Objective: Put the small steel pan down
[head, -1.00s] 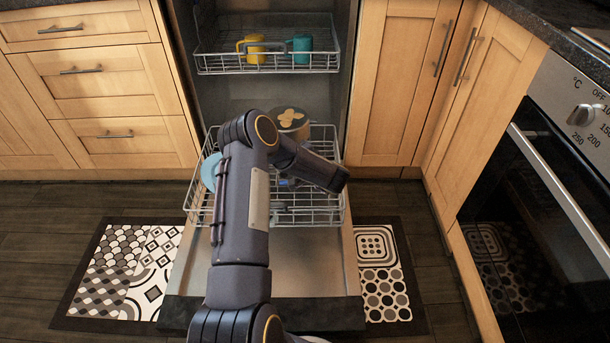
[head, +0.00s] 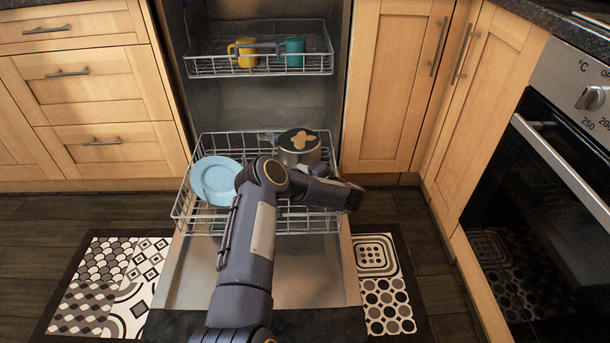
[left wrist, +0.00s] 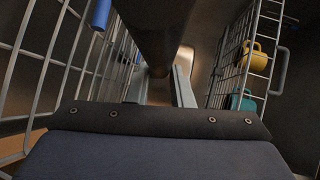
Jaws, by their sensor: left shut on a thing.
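The small steel pan (head: 299,152) is a round steel vessel with a dark top bearing a tan, petal-like shape. It is upright at the back right of the dishwasher's lower rack (head: 188,212); whether it touches the wires cannot be told. My left gripper (head: 319,171) is at its near right side, shut on it, and mostly hidden behind my wrist. In the left wrist view the fingers (left wrist: 158,88) reach forward to a dark brown surface, probably the pan (left wrist: 152,28). My right gripper is not in view.
A light blue plate (head: 214,180) stands at the left of the lower rack. The upper rack (head: 220,66) holds a yellow mug (head: 246,54) and a teal mug (head: 294,51). The open dishwasher door (head: 300,285) lies below. An oven (head: 560,190) is at the right.

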